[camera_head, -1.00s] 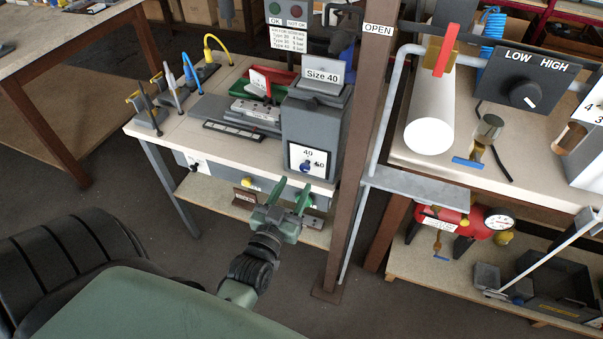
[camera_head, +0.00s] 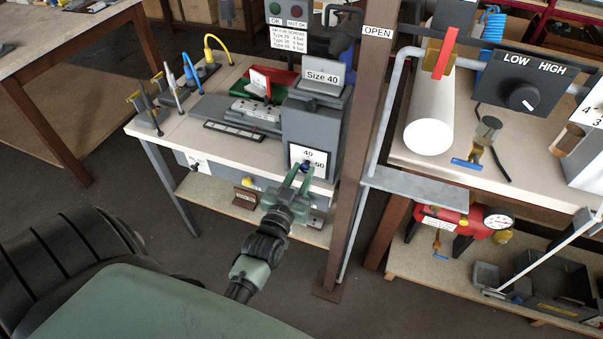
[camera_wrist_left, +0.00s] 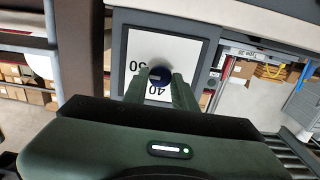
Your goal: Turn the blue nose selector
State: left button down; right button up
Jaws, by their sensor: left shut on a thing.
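The blue nose selector (camera_wrist_left: 158,75) is a small round knob on a white dial plate marked with numbers, 40 and another that looks like 50 or 60. In the head view the dial plate (camera_head: 308,155) is on the front of the grey machine (camera_head: 312,127), and the knob is mostly hidden behind my fingers. My left gripper (camera_head: 299,177) is at the knob, with its green fingers one on each side of it. In the wrist view the left gripper (camera_wrist_left: 160,85) is shut on the selector. My right gripper is not in view.
A brown post (camera_head: 362,140) stands close to the right of the machine. The bench (camera_head: 160,140) holds a "Size 40" sign (camera_head: 323,76) and cabled fixtures at left. A red air tank (camera_head: 447,220) sits on a lower shelf at right.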

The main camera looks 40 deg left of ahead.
pick_arm(q)
jog(key=n+p, duration=0.1)
jog(key=n, duration=0.3)
jog(key=n+p, duration=0.1)
jog(key=n, duration=0.3)
jog(key=shift+a+n, duration=0.1)
jog(key=shift+n, duration=0.2)
jog(key=n, duration=0.4)
jog(key=shift+f+n, duration=0.15)
jog(key=shift+n, duration=0.15)
jog(key=n+b, duration=0.1)
jog(key=n, duration=0.3)
jog(key=shift+n, duration=0.3)
jog(key=c, duration=1.2)
grip_release()
jog(key=shift+o, duration=0.2)
